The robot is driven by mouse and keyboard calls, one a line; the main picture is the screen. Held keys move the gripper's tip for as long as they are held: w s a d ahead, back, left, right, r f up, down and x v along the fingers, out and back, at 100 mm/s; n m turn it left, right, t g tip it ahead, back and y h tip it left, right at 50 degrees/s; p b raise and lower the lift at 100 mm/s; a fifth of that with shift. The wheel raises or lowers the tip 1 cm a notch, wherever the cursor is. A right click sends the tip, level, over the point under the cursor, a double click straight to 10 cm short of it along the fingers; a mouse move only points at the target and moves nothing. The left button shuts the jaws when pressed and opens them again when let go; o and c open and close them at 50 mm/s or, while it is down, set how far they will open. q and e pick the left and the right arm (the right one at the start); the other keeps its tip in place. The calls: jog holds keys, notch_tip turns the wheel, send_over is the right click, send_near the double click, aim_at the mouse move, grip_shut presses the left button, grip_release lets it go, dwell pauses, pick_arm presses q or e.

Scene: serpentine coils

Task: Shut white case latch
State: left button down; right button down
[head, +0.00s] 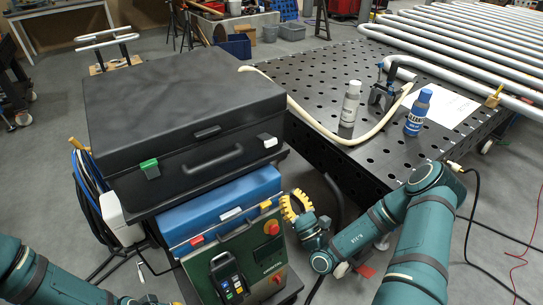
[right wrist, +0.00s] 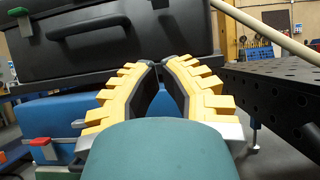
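The black case (head: 185,110) lies closed on top of the machine stack at left in the head view. Its white latch (head: 267,140) is at the right of the front face, near the lid seam, and seems to stick outward; its exact angle is too small to tell. A green latch (head: 150,168) lies against the front at left and shows at the upper left of the right wrist view (right wrist: 19,12). My right gripper (head: 292,206) is below and right of the white latch, apart from the case. Its yellow fingers (right wrist: 160,64) converge at the tips with nothing between. My left gripper is out of view.
A blue case (head: 220,205) and a green control box (head: 240,260) sit below the black case. The perforated table (head: 310,85) at right holds a grey bottle (head: 350,104), a blue bottle (head: 418,112) and a cream hose (head: 340,138). Coiled pipes (head: 460,40) lie beyond.

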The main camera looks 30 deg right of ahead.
aim_at(266, 140)
jog(key=s+r+x, duration=0.1)
jog(key=r+x, duration=0.1)
jog(key=x, duration=1.1)
jog(key=shift+s+r, duration=0.2)
jog(key=shift+s, duration=0.05)
jog(key=shift+d, duration=0.2)
